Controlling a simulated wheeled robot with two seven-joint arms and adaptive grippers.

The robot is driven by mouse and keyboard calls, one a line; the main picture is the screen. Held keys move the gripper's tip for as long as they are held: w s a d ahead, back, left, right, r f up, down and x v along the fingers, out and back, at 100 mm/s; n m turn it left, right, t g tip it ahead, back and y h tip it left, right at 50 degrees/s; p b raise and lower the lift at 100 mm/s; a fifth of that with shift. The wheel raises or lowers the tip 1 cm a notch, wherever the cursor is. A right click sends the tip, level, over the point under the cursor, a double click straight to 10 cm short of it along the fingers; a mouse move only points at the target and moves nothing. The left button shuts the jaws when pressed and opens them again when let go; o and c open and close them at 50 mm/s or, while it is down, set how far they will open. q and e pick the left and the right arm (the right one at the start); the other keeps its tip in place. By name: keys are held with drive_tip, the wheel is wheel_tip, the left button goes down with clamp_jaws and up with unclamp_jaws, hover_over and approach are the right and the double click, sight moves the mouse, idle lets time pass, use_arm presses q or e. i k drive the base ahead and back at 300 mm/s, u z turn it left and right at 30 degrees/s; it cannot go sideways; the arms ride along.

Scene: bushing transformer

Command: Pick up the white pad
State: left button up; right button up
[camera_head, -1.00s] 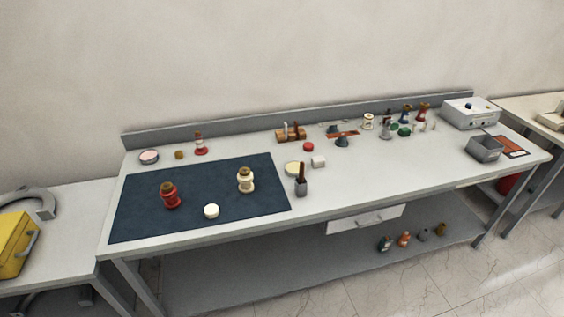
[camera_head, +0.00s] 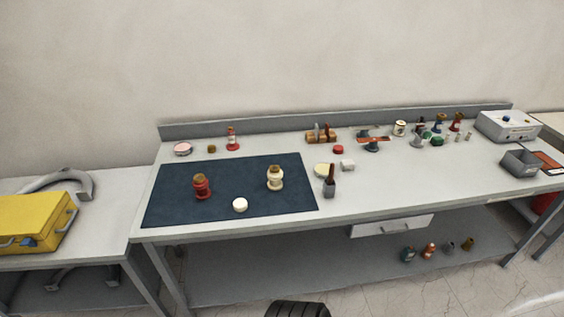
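A small white block (camera_head: 347,165), possibly the white pad, lies on the bench right of the dark blue mat (camera_head: 225,205). It is beside a cream round disc (camera_head: 324,170) and behind a grey holder with a brown-handled tool (camera_head: 329,188). A round white piece (camera_head: 240,204) lies near the mat's front edge; I cannot tell for certain which of the two is the pad. Neither of my grippers can be made out in view.
A red bushing (camera_head: 202,187) and a cream bushing (camera_head: 275,178) stand on the mat. A red cap (camera_head: 338,149) lies behind the white block. A grey bin (camera_head: 521,163) and a white box (camera_head: 508,126) are at the right. A yellow case (camera_head: 32,222) is at left.

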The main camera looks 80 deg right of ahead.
sight(347, 164)
drive_tip(key=u, duration=0.25)
drive_tip(key=k, duration=1.35)
drive_tip(key=z, duration=0.6)
